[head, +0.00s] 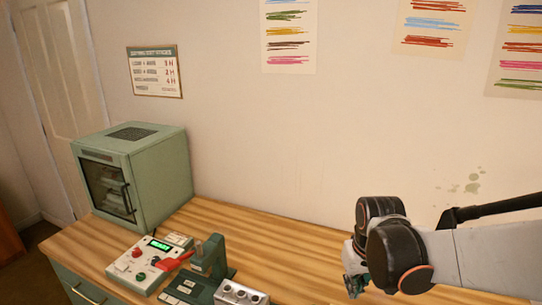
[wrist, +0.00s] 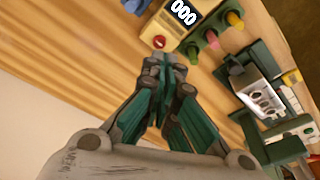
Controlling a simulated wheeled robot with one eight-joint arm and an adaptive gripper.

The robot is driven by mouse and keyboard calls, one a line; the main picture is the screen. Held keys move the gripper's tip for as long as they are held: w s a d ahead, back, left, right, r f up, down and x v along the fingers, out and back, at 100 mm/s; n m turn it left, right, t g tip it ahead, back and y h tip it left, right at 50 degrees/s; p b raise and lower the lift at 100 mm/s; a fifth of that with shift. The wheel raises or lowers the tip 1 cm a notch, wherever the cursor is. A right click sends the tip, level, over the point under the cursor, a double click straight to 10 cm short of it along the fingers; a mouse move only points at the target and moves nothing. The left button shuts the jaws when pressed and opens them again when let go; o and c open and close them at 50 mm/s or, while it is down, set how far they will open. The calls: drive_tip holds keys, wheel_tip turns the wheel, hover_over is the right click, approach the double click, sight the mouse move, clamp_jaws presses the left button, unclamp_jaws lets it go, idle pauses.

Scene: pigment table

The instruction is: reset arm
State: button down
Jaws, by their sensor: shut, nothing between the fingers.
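My gripper (wrist: 165,62) is shut and empty in the wrist view, its green-and-grey fingers drawn together above the wooden table. In the head view my gripper (head: 353,284) shows at the lower right, partly hidden behind my black wrist joint. It hangs over the right half of the wooden table (head: 290,247), to the right of the devices there and apart from them.
A green cabinet oven (head: 160,170) stands at the table's left. In front are a control box (head: 147,262) with a lit green display, a dark green press (head: 210,262) with a red handle and a metal block with holes (head: 242,294). The table's middle back is clear.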

drive_tip(key=s+r+m+t+b, duration=0.1)
drive_tip(key=s+r+t+b, duration=0.2)
drive_tip(key=s, duration=0.9)
drive_tip(key=shift+s+r+t, duration=0.15)
drive_tip(key=shift+r+t, duration=0.95)
drive_tip(key=shift+r, duration=0.6)
drive_tip(key=shift+f, duration=0.1)
